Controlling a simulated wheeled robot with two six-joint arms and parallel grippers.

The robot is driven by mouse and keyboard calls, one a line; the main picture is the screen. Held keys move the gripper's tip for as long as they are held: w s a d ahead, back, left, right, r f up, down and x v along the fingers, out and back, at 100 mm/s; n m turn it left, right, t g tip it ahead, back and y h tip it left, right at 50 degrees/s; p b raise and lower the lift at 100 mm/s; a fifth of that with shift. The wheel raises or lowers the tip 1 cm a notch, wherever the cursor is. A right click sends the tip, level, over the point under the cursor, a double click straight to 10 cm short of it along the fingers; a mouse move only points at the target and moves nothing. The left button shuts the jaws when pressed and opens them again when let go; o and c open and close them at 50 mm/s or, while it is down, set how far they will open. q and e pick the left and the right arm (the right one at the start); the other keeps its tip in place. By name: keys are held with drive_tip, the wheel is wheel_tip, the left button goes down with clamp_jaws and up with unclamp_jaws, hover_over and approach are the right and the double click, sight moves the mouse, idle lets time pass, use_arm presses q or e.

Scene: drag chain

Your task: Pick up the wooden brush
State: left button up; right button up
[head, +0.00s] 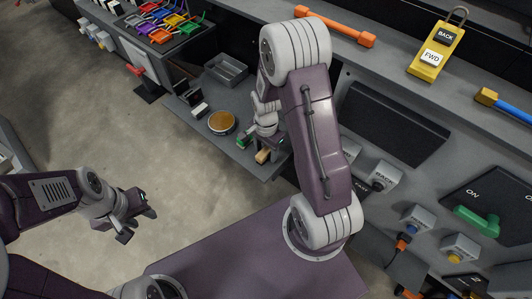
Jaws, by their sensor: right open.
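A small tan wooden piece (262,156), which looks like the wooden brush, is on the grey shelf near its front edge. Part of it is hidden by my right gripper. My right gripper (252,143) is open just above and beside this piece; I cannot tell whether they touch. My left gripper (139,216) is over the bare floor at the left, far from the shelf. Its fingers look apart with nothing between them.
The grey shelf (200,133) also holds a round tin (221,122) with a brown top, a grey tray (226,69) and small dark-and-white blocks (198,108). A rack of coloured handles (163,22) stands behind. A control panel (400,205) with buttons is at the right.

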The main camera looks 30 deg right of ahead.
sight(269, 150)
drive_tip(key=shift+f, duration=0.25)
idle(0.3)
clamp_jaws()
drive_tip(key=shift+r, duration=0.5)
drive_tip(key=r, duration=0.4)
drive_tip(key=shift+s+d+r, duration=0.15)
drive_tip(key=shift+s+d, duration=0.1)
drive_tip(key=shift+d, duration=0.15)
drive_tip(key=s+d+r, duration=0.6)
drive_tip(key=s+d, duration=0.1)
drive_tip(key=d, duration=0.1)
drive_tip(key=shift+p, duration=0.35)
drive_tip(key=shift+r, duration=0.1)
